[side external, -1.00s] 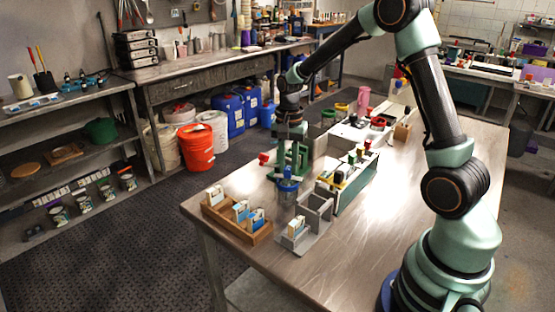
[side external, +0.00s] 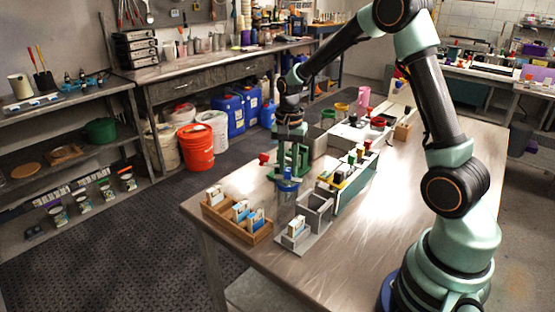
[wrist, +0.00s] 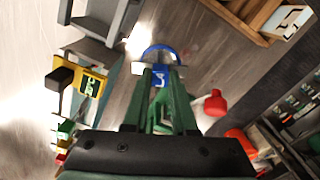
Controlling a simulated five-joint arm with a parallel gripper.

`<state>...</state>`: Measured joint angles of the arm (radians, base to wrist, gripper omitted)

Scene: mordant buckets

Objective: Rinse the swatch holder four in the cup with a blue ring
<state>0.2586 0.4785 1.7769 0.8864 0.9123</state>
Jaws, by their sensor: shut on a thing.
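My gripper (side external: 291,168) points down over the near-left part of the table. In the wrist view its green fingers (wrist: 160,90) are shut on a swatch holder (wrist: 160,76) with a blue label. The mark on the label is too small to read surely. A blue ring (wrist: 158,48) curves around the held holder just beyond the fingertips. In the side view the cup with the blue ring (side external: 287,185) is directly below my gripper. The holder's lower end is hidden, so I cannot tell how deep it sits in the cup.
A wooden rack (side external: 222,222) with several swatch holders stands front left. A grey rack (side external: 318,228) with a white-and-blue card is right of it. A yellow-topped holder (wrist: 93,85) stands close by in the wrist view. A red item (wrist: 215,103) is near the fingers. The table's right side is clear.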

